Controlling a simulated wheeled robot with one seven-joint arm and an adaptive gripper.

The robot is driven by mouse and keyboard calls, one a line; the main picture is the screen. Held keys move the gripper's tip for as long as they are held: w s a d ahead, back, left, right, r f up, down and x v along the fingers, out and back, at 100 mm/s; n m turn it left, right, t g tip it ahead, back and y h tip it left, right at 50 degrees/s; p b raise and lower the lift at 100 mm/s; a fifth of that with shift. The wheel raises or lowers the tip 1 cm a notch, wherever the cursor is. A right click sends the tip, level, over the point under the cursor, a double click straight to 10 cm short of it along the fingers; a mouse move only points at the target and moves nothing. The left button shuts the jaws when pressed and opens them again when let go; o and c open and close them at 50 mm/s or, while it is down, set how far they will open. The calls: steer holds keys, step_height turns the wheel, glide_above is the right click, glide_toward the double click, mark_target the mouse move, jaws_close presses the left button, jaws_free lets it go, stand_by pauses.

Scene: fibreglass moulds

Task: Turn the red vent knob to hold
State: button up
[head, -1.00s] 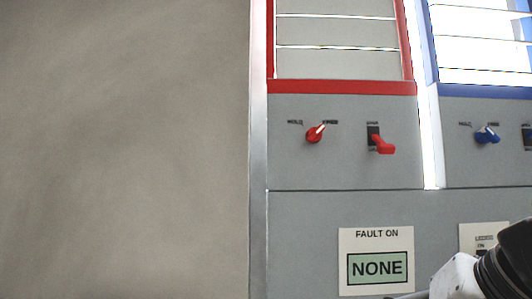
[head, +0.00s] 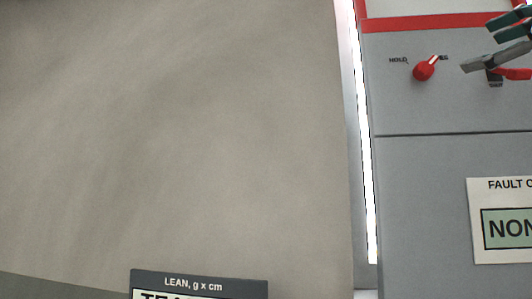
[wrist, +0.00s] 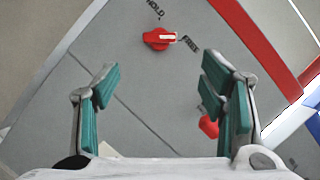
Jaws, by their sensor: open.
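The red vent knob (head: 424,70) is on the grey panel, below the red frame. Its white mark points up and right, toward the label on its right; the HOLD label (head: 398,60) is at its upper left. In the wrist view the knob (wrist: 159,39) is near the top centre, its mark toward FREE (wrist: 190,44). My gripper (head: 475,46) is open and empty, right of the knob in the head view. In the wrist view my gripper's fingers (wrist: 158,68) are spread wide, and the knob appears beyond their tips, apart from them.
A red lever (head: 517,73) sits right of the knob, partly behind my gripper; in the wrist view the lever (wrist: 208,126) shows beside the right finger. A sign headed LEAN (head: 199,284) is at lower left.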

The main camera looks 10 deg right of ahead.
mark_target(432, 66)
steer(key=p+x, duration=0.1)
steer(key=x, duration=1.2)
steer(key=shift+w+f+p, duration=0.1)
steer(key=shift+p, duration=0.25)
steer(key=c, duration=1.2)
